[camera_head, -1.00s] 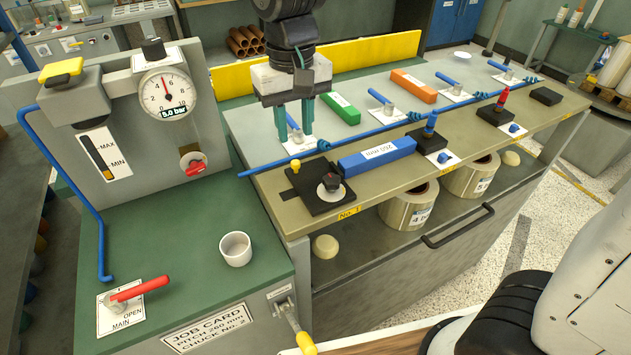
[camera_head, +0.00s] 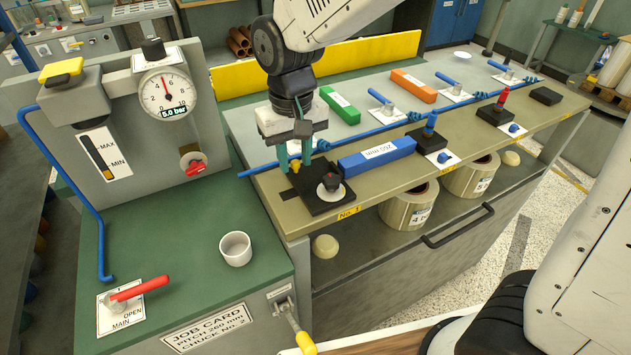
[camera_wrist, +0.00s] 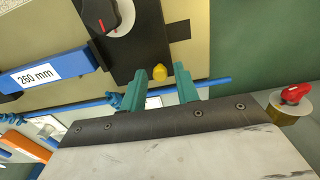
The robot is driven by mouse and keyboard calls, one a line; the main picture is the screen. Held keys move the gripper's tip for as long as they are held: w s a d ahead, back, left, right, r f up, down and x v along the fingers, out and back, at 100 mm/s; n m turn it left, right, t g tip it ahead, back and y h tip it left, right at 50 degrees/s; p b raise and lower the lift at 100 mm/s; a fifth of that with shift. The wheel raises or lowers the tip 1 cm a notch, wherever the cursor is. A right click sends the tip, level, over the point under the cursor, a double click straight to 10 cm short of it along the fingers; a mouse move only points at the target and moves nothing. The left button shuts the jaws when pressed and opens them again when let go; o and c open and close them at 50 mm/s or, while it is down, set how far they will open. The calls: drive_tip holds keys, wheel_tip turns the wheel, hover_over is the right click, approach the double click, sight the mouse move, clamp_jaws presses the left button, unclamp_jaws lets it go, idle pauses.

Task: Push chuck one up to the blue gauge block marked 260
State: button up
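Chuck one is a black plate (camera_head: 318,204) at the "No. 1" label, with a black knob on a white disc (camera_head: 329,191) and a small yellow pin (camera_head: 295,165). The blue gauge block marked 260 mm (camera_head: 376,155) lies right of the plate. Their edges look very close; I cannot tell whether they touch. In the wrist view the block (camera_wrist: 45,72) is left of the plate (camera_wrist: 150,42). My gripper (camera_head: 294,156) is open over the plate's back left part.
A blue hose (camera_head: 262,169) runs along the bench behind the chucks. Green (camera_head: 340,106) and orange (camera_head: 413,87) blocks lie farther back. A second chuck (camera_head: 428,137) stands right of the blue block. The gauge panel (camera_head: 165,95) stands at left.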

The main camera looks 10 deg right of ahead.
clamp_jaws()
drive_tip(key=shift+w+d, duration=0.25)
drive_tip(key=shift+d, duration=0.5)
idle(0.7)
drive_tip(key=shift+o, duration=1)
unclamp_jaws()
drive_tip(key=shift+r, duration=0.15)
drive_tip(key=shift+r, duration=2.35)
